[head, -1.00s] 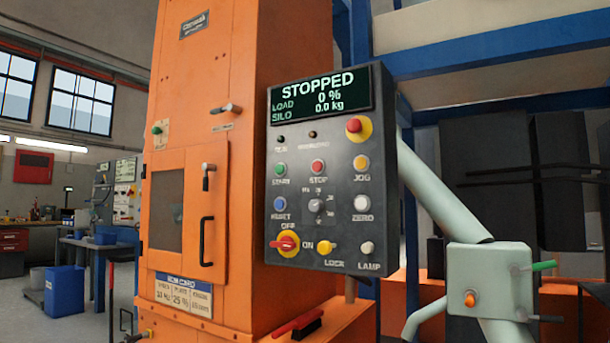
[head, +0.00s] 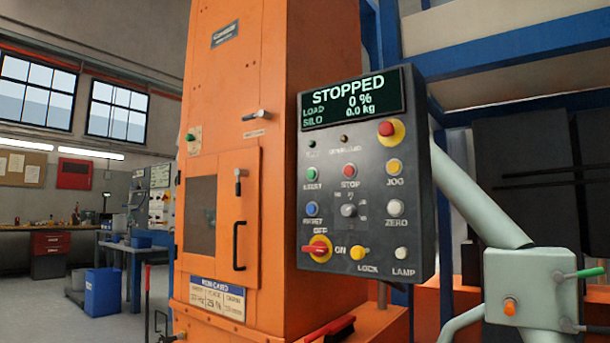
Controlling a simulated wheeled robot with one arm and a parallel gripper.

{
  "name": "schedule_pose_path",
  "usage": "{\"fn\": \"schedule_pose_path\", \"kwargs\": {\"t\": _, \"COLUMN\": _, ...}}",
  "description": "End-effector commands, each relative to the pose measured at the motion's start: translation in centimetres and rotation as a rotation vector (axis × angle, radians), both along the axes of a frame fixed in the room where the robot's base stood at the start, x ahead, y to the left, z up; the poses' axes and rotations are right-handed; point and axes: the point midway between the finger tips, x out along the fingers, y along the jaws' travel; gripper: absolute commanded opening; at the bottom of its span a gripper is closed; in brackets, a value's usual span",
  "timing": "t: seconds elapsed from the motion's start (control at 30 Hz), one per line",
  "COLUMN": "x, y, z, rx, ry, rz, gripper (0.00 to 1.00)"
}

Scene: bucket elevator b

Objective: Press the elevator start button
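The green start button (head: 312,174) sits on the left side of a dark control panel (head: 330,235), below the display. The display (head: 352,97) reads STOPPED, load 0 %, silo 0.0 kg. A red stop button (head: 349,171) is right of the start button, and a blue reset button (head: 312,209) is below it. The red main switch handle (head: 317,248) on its yellow disc lies roughly level, with OFF above it and ON to its right. A red emergency button (head: 387,128) is at the panel's upper right. My gripper does not show in the head view.
The panel is mounted beside the orange elevator housing (head: 287,60). A pale pipe (head: 480,200) runs down to a pale box (head: 527,288) with a green-handled lever at the right. A blue bin (head: 103,292) and a workbench stand at the left, with open floor around them.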

Motion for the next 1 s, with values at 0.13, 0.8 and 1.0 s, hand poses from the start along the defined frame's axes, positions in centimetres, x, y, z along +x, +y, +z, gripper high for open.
{"fn": "schedule_pose_path", "kwargs": {"t": 0.13, "x": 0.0, "y": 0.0, "z": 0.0, "rx": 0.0, "ry": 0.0, "rz": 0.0, "gripper": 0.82}}
{"fn": "schedule_pose_path", "kwargs": {"t": 0.8, "x": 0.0, "y": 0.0, "z": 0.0, "rx": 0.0, "ry": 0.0, "rz": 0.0, "gripper": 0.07}}
{"fn": "schedule_pose_path", "kwargs": {"t": 1.0, "x": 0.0, "y": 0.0, "z": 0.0, "rx": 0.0, "ry": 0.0, "rz": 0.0, "gripper": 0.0}}
